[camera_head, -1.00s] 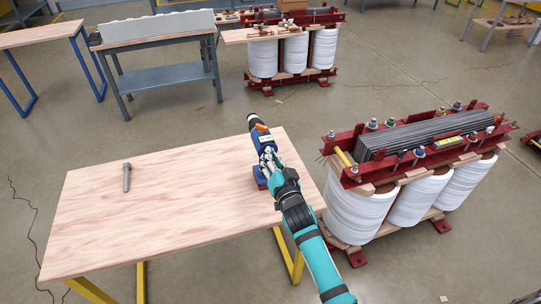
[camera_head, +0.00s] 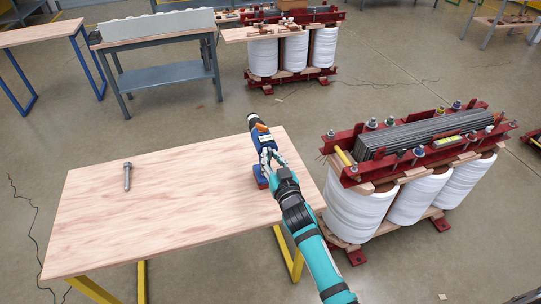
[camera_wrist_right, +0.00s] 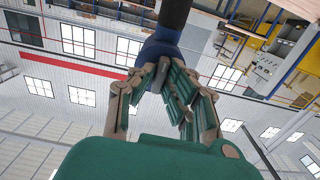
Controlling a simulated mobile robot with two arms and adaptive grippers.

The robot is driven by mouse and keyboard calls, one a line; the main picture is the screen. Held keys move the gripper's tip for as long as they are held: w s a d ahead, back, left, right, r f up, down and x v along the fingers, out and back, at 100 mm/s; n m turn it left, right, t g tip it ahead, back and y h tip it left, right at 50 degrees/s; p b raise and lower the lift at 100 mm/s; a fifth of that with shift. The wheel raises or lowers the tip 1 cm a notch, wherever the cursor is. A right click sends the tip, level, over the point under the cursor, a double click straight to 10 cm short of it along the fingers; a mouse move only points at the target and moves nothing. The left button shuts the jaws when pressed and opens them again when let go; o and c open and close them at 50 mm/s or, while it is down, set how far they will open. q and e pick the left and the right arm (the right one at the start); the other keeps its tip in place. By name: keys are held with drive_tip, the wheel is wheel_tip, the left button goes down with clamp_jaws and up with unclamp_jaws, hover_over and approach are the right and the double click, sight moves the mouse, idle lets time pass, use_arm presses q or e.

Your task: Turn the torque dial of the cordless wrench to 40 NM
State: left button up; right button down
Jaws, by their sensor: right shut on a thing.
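The cordless wrench (camera_head: 258,141) is blue with a black nose and an orange part near its top. It stands at the right end of the wooden table (camera_head: 160,215). My right gripper (camera_head: 268,160) is shut on it from the near side. In the right wrist view, the gripper fingers (camera_wrist_right: 165,88) close around the wrench's blue body (camera_wrist_right: 170,48), with its black part above. The torque dial and its numbers cannot be made out. My left gripper is not in view.
A transformer core with white coils (camera_head: 405,198) and red beams stands close on the right. Other benches (camera_head: 160,78) stand at the back.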

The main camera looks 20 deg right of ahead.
drive_tip(key=shift+n, duration=4.2)
drive_tip(key=c, duration=1.3)
unclamp_jaws()
